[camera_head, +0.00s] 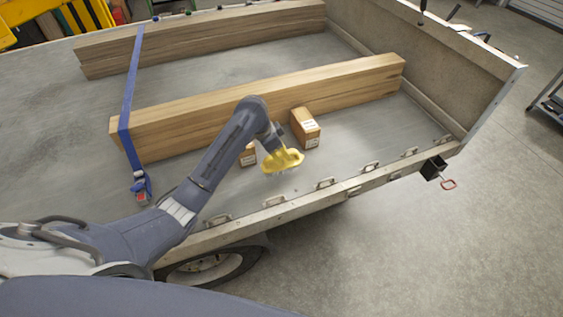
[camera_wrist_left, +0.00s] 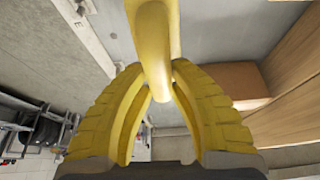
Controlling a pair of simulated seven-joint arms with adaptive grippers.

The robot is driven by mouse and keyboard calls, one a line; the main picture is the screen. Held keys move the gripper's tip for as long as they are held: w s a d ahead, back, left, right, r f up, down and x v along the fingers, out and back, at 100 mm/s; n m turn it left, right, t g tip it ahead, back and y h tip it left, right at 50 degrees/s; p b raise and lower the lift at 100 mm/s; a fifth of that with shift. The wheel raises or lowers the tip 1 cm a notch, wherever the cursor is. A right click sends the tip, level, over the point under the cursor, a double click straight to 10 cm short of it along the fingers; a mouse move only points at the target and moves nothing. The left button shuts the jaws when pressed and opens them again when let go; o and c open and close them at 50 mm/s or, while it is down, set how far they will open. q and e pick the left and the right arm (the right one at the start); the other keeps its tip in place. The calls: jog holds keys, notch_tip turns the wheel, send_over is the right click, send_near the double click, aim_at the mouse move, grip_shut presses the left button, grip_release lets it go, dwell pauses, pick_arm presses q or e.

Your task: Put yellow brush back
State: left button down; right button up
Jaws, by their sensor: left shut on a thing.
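The yellow brush (camera_head: 284,162) is at the end of my left arm, above the trailer bed near its front side rail. My left gripper (camera_head: 275,148) is shut on it. In the left wrist view the brush's smooth yellow handle (camera_wrist_left: 153,35) runs from the top edge down to between the two ridged yellow fingers of the left gripper (camera_wrist_left: 158,82). Much of the brush is cut off in the wrist view, and its underside is hard to make out in the head view. My right gripper is not in view.
A small cardboard box (camera_head: 306,128) stands just right of the gripper, and another (camera_head: 248,155) is partly behind the arm. A long wooden beam (camera_head: 350,83) lies behind them under a blue strap (camera_head: 130,90). The side rail (camera_head: 300,197) has several metal loops.

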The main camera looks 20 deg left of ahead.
pick_arm(q)
jog(key=shift+f, duration=2.15)
jog(key=shift+f, duration=0.15)
jog(key=c, duration=1.3)
grip_release()
jog(key=v, duration=1.2)
jog(key=shift+d, duration=0.1)
